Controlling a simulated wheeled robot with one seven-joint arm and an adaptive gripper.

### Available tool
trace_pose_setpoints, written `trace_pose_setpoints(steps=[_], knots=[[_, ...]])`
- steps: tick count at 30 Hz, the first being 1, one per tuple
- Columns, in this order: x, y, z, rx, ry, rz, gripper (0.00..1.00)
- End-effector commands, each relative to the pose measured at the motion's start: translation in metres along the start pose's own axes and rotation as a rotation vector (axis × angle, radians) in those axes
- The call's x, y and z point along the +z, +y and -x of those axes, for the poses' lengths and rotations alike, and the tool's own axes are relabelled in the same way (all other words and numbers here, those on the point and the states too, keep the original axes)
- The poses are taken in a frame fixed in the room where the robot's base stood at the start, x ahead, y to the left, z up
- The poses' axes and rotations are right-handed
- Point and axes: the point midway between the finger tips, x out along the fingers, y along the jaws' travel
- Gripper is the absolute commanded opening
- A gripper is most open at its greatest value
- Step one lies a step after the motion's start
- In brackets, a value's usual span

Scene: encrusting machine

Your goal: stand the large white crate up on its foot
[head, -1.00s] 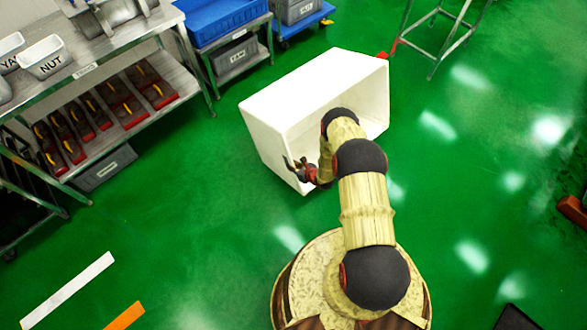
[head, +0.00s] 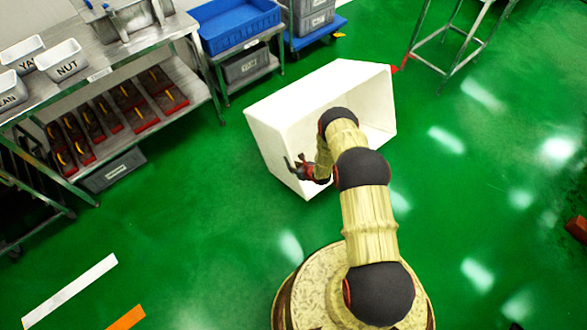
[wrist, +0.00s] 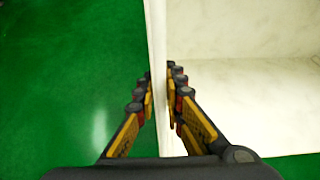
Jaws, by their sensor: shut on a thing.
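The large white crate (head: 300,98) lies on its side on the green floor, with its open mouth facing toward me and to the right. My gripper (head: 300,170) is at the crate's near left edge in the head view. In the wrist view my gripper (wrist: 160,92) is shut on the crate's thin wall, one finger on each side of it. The crate's pale inside (wrist: 240,75) fills the right of that view. My arm hides part of the crate's opening in the head view.
A metal shelf (head: 150,70) with bins and red tools stands at the left. A blue bin (head: 235,25) on a small table is behind the crate. A metal stand (head: 450,50) is at the upper right.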

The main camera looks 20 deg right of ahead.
Motion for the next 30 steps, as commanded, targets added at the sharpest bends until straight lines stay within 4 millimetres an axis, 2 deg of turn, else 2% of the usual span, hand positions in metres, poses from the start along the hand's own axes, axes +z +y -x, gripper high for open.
trace_pose_setpoints(steps=[8,30], knots=[[0.009,-0.001,-0.003,0.0,0.011,0.002,0.0],[0.06,0.001,-0.021,0.004,0.137,0.003,0.0]])
